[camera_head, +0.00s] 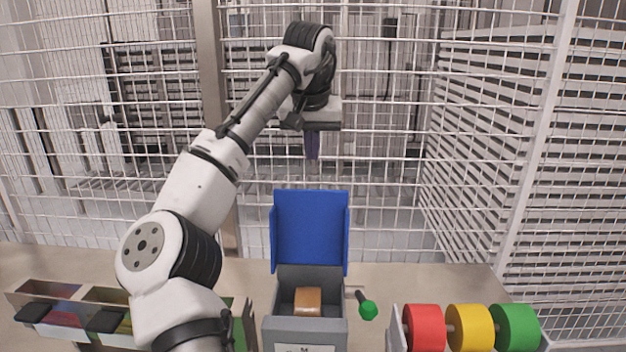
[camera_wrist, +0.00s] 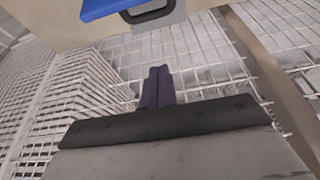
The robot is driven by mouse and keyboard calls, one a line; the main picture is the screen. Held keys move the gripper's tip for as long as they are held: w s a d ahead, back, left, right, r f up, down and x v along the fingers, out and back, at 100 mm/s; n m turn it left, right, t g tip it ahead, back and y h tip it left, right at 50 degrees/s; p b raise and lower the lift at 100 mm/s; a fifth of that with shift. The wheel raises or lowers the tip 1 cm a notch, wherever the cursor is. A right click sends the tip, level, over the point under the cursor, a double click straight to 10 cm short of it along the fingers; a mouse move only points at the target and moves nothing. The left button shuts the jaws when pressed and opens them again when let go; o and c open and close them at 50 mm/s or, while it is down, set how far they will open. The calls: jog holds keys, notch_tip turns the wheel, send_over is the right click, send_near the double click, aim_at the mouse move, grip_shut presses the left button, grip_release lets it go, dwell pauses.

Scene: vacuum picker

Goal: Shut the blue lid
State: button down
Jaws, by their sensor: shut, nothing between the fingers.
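The blue lid (camera_head: 310,232) stands open and upright at the back of a grey box (camera_head: 305,330). A brown block (camera_head: 308,301) lies inside the box. My gripper (camera_head: 313,152) is above and behind the lid in the head view, with its purple fingers together and apart from the lid. In the wrist view my gripper's fingers (camera_wrist: 157,76) are closed and empty. Part of the blue lid (camera_wrist: 108,8) shows at the top edge of the wrist view, with a grey part of the box (camera_wrist: 150,14) beside it.
A green-knobbed handle (camera_head: 368,309) sticks out at the box's right. A rack with red (camera_head: 424,328), yellow (camera_head: 470,328) and green rollers (camera_head: 516,327) stands at the right. Open bins (camera_head: 70,310) stand at the left. A wire mesh fence (camera_head: 400,150) rises behind the table.

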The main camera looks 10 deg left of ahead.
notch_tip(320, 180, down, 8)
jog(key=s+p, duration=0.1)
jog(key=p, duration=0.2)
jog(key=shift+r, duration=0.25)
jog(key=shift+s+d, duration=0.1)
jog(key=shift+f, duration=0.1)
jog(key=shift+s+d+t+b, duration=0.25)
jog(key=shift+t+b, duration=0.35)
jog(key=shift+b, duration=0.65)
